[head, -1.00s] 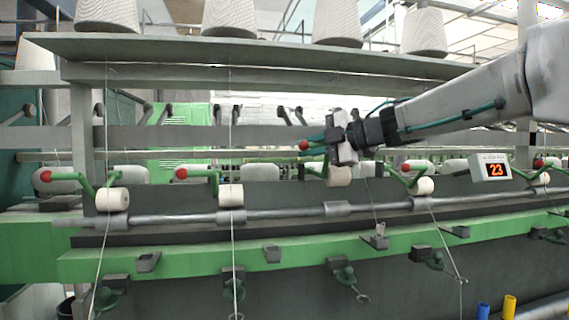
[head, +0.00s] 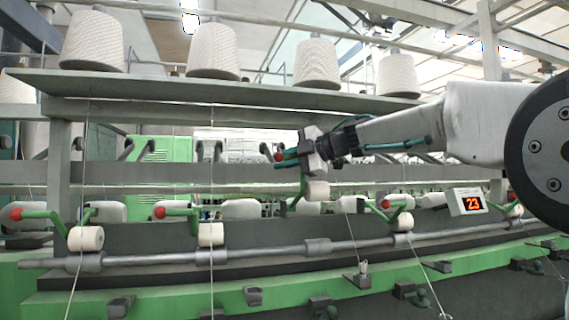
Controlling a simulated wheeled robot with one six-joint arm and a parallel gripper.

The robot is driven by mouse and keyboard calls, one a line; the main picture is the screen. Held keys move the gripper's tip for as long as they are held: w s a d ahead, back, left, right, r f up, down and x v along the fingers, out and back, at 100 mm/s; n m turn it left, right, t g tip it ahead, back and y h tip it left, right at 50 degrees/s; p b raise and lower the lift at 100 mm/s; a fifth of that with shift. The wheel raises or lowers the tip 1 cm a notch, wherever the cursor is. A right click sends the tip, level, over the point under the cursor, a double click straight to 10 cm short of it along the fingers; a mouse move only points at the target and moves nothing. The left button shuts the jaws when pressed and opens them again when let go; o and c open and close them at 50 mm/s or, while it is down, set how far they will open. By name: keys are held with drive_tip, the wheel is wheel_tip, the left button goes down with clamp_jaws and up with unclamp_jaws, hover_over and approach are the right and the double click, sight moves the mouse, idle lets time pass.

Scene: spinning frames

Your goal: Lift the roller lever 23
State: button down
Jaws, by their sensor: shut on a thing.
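A green roller lever with a red knob (head: 279,156) and a pale roller (head: 317,191) is in the middle of the head view. My gripper (head: 298,154) is shut on this lever's green arm, close behind the knob. The roller hangs below the gripper, clear above the grey bar (head: 280,251). A collar (head: 318,246) on the bar lies below it. The jaws hide part of the lever. A display reading 23 (head: 468,202) stands further right on the machine.
Other levers have rollers low by the bar: two to the left (head: 86,238) (head: 210,234) and one to the right (head: 403,222). Threads run down the front. Large yarn cones (head: 213,50) stand on a shelf (head: 250,90) above the gripper.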

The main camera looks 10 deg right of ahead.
drive_tip(key=shift+f, duration=0.1)
drive_tip(key=c, duration=1.4)
unclamp_jaws()
drive_tip(key=shift+w, duration=0.1)
drive_tip(key=shift+c, duration=0.2)
drive_tip(key=v, duration=0.7)
drive_tip(key=shift+s+d, duration=0.25)
drive_tip(key=shift+d, duration=0.1)
